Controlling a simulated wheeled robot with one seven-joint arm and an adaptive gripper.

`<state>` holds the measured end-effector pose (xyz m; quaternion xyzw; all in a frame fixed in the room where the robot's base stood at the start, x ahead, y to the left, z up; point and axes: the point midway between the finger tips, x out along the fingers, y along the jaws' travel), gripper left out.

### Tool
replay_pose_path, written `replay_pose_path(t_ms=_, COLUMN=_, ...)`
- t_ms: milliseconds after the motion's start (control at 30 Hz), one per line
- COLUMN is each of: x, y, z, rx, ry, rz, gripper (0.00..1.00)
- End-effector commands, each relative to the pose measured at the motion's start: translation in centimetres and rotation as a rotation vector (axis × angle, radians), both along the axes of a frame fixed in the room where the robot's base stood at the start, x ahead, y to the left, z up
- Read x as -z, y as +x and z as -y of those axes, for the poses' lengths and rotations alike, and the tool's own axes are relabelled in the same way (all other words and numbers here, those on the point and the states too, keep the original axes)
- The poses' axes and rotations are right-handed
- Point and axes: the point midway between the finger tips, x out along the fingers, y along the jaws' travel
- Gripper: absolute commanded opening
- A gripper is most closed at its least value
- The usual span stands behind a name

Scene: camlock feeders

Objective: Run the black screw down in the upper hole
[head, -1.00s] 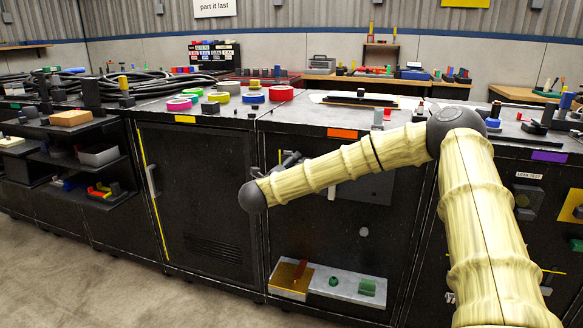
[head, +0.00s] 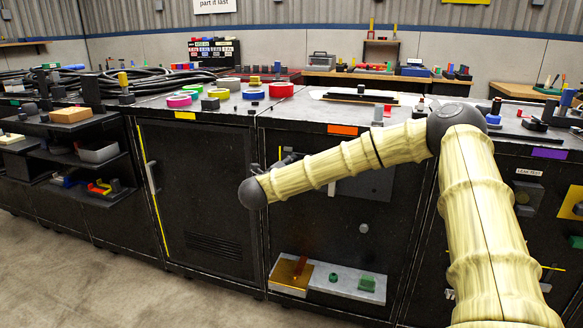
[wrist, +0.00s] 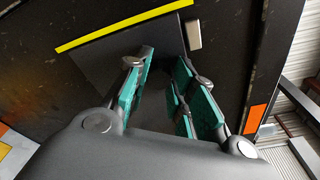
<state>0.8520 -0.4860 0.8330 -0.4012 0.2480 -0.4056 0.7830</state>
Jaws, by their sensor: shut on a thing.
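My gripper (wrist: 164,62) reaches toward a dark grey plate (wrist: 95,52) in the wrist view. Its teal-padded fingers are closed in on something dark between them, which I take to be the black screw. Its shape and tip are hidden by the fingers, and the upper hole cannot be made out. In the head view my forearm hides most of the gripper; only dark parts of it (head: 284,160) show above the forearm, in front of the black cabinet. A grey panel (head: 372,188) on that cabinet front is partly covered by my forearm.
A low shelf (head: 345,288) on the cabinet holds an orange-brown block (head: 291,272) and green parts (head: 367,284). A pale block (wrist: 195,35) and yellow strip (wrist: 120,28) lie near the plate in the wrist view. The floor (head: 120,285) in front is clear.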

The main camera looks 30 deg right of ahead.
Motion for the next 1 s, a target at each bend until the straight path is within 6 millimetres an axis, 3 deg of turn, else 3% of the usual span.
replay_pose_path(t_ms=333, x=0.19, y=0.05, z=0.09, rx=0.0, ry=0.007, rz=0.007, gripper=0.0)
replay_pose_path(t_ms=1000, x=0.16, y=0.0, z=0.23, rx=0.0, ry=0.177, rz=0.21, gripper=0.0)
